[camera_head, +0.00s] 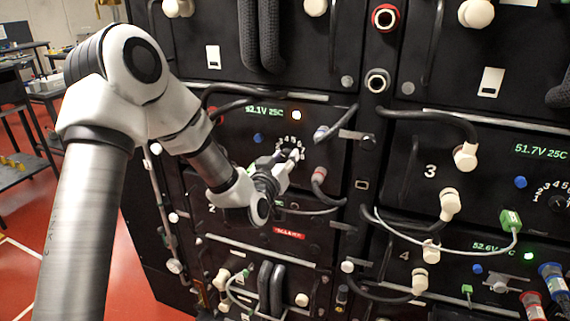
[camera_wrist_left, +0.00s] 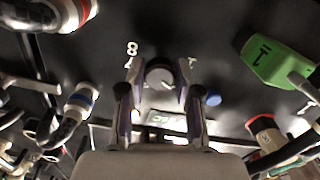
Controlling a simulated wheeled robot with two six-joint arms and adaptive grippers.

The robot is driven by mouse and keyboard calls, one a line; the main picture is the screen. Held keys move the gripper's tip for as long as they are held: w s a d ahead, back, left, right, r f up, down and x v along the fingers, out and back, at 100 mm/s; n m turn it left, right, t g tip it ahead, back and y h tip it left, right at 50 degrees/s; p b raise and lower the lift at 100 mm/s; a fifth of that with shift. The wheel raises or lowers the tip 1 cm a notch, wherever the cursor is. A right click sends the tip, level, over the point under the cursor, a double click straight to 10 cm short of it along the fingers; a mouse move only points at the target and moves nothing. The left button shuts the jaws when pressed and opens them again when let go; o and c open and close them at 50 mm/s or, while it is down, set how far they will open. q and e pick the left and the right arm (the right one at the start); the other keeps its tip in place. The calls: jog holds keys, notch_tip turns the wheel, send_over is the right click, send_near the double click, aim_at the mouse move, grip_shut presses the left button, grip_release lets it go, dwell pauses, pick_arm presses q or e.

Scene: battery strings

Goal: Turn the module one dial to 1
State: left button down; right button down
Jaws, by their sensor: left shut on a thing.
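The module one dial (camera_wrist_left: 160,75) is a round dark knob with white numbers around it. It sits between the fingers of my left gripper (camera_wrist_left: 158,88) in the left wrist view. In the head view my left gripper (camera_head: 291,156) reaches the dial's number ring (camera_head: 287,142) on the upper left panel, below a lit display (camera_head: 264,111). The gripper is shut on the dial. The fingers hide part of the number ring, and I cannot tell where the dial points. A green connector marked 1 (camera_wrist_left: 270,60) is beside it in the left wrist view. My right gripper is not in view.
A blue button (camera_wrist_left: 214,98) is close to one finger. Cables and plugs (camera_head: 319,177) crowd the panel's right side. Module 3's panel (camera_head: 483,170) stands to the right, and module 4's is below it.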

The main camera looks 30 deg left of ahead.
pick_arm(q)
jog(key=n+b, duration=0.3)
jog(key=n, duration=0.2)
jog(key=shift+n+b, duration=0.3)
jog(key=shift+b, duration=0.05)
jog(key=shift+n+b, duration=0.9)
jog(key=shift+n, duration=0.6)
jog(key=shift+r, duration=0.1)
jog(key=c, duration=0.8)
grip_release()
jog(key=v, duration=0.7)
jog(key=shift+s, duration=0.2)
